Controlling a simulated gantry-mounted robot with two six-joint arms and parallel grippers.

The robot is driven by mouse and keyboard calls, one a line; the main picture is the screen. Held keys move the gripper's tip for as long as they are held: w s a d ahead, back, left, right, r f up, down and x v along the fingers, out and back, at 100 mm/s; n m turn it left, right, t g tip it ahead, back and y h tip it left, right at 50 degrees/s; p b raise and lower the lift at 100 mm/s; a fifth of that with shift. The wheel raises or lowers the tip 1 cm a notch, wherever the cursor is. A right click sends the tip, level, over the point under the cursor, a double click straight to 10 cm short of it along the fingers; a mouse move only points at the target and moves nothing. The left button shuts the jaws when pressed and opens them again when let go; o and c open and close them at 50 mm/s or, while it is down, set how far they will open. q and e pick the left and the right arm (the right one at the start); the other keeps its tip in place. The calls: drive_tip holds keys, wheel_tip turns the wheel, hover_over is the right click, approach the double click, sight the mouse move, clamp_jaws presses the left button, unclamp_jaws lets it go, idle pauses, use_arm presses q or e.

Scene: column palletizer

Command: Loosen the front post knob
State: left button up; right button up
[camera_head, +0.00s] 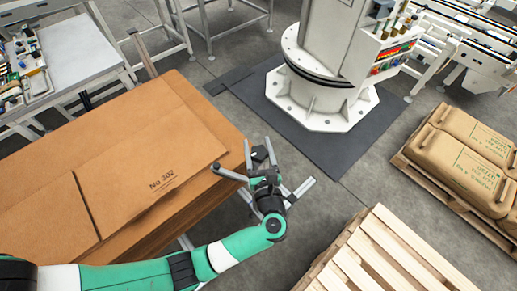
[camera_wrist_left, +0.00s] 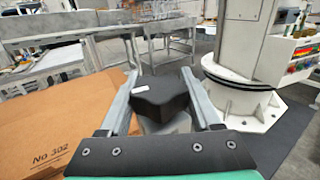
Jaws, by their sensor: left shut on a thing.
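The front post knob is a dark, lobed knob (camera_head: 259,154) beside the front right corner of the cardboard stack. In the left wrist view the knob (camera_wrist_left: 160,97) sits between the two grey fingers, with a small white mark on top and a grey round part below it. My left gripper (camera_head: 262,150) is shut on the knob, with a finger on either side. The post under it is mostly hidden by the gripper in the head view. My right gripper is in neither view.
A stack of brown cardboard sheets (camera_head: 120,190) marked No 302 lies left of the gripper. A wooden pallet (camera_head: 385,255) is at lower right, and a pallet of brown sacks (camera_head: 465,155) at far right. A white pedestal (camera_head: 325,95) stands behind on a dark mat.

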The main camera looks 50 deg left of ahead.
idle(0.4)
use_arm(q)
drive_tip(key=o, duration=1.4)
drive_tip(key=v, duration=1.1)
drive_tip(key=shift+d+b, duration=0.3)
drive_tip(key=shift+b, duration=0.1)
drive_tip(key=shift+a, duration=0.1)
